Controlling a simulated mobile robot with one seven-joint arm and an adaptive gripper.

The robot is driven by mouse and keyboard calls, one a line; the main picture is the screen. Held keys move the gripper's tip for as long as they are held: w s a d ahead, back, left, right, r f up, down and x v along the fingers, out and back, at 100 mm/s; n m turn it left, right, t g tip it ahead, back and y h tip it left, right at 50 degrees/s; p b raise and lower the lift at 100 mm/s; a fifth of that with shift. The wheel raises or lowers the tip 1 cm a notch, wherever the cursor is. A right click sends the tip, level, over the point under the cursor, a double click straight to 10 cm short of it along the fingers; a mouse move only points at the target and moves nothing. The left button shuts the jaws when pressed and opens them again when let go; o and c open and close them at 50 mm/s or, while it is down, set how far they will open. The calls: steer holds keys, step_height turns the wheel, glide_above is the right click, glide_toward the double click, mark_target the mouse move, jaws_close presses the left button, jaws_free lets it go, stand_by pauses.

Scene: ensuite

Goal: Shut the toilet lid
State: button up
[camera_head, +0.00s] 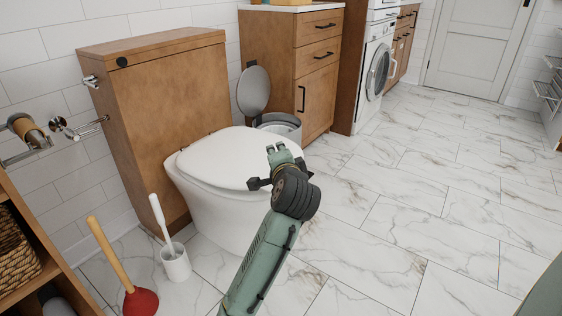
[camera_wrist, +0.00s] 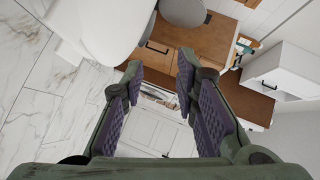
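The toilet (camera_head: 215,208) is white and stands against a wooden cistern cabinet (camera_head: 168,115). Its lid (camera_head: 225,152) lies down flat over the bowl in the head view, with no raised lid showing. My gripper (camera_head: 262,172) is at the front right edge of the lid, overlapping it in the picture; I cannot tell whether it touches. In the wrist view my gripper (camera_wrist: 160,62) is open, with a gap between its two fingers and nothing in it. Part of the white toilet (camera_wrist: 98,25) shows at the upper left there. The toilet's front is partly hidden by my arm.
A bin (camera_head: 278,126) with its grey lid (camera_head: 253,90) raised stands behind the toilet, by a wooden drawer cabinet (camera_head: 290,50). A toilet brush (camera_head: 175,262) and a red plunger (camera_head: 141,302) stand at the front left. The marble floor (camera_head: 420,200) is clear to the right.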

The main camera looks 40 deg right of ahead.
steer(key=shift+p+v, duration=0.5)
steer(key=shift+v, duration=1.8)
steer(key=shift+f, duration=0.15)
